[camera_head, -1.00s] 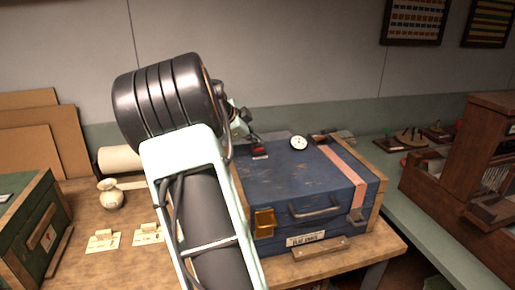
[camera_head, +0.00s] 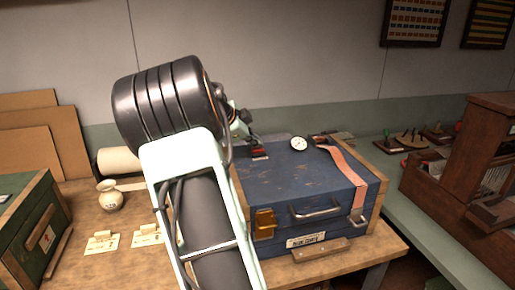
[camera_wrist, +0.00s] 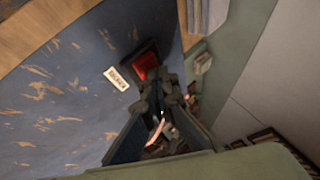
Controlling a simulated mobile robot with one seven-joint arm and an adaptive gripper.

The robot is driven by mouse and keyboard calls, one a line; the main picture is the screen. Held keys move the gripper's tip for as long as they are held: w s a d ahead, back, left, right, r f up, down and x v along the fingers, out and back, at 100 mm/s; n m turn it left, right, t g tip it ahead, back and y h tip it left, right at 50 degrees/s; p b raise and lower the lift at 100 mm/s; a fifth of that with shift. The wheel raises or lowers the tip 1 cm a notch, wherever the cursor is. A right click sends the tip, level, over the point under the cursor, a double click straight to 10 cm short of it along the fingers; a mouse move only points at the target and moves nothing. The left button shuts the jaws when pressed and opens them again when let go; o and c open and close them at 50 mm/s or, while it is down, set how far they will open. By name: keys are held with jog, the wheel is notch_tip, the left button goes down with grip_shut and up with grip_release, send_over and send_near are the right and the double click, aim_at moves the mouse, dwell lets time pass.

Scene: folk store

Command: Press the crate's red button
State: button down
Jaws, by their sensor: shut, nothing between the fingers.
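The blue crate (camera_head: 290,180) sits on the wooden table, with scuffed paint and a metal handle on its front. Its red button (camera_wrist: 147,64) sits in a dark housing on the crate's top, beside a small white label (camera_wrist: 117,77). The button also shows in the head view (camera_head: 260,153), near the crate's back left. My gripper (camera_head: 251,141) is just above the button, shut and empty. In the wrist view my fingertips (camera_wrist: 155,84) partly overlap the button housing. I cannot tell whether they touch it.
A pink strap (camera_head: 345,163) and a white dial (camera_head: 299,143) are on the crate's top. A brass latch (camera_head: 264,222) is on its front. A green crate (camera_head: 40,235) and a small vase (camera_head: 109,196) stand left. A wooden cabinet (camera_head: 460,150) stands right.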

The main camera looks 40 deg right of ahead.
aim_at(256, 149)
jog(key=shift+r, duration=0.8)
jog(key=shift+r+p, duration=1.25)
jog(key=shift+r, duration=1.25)
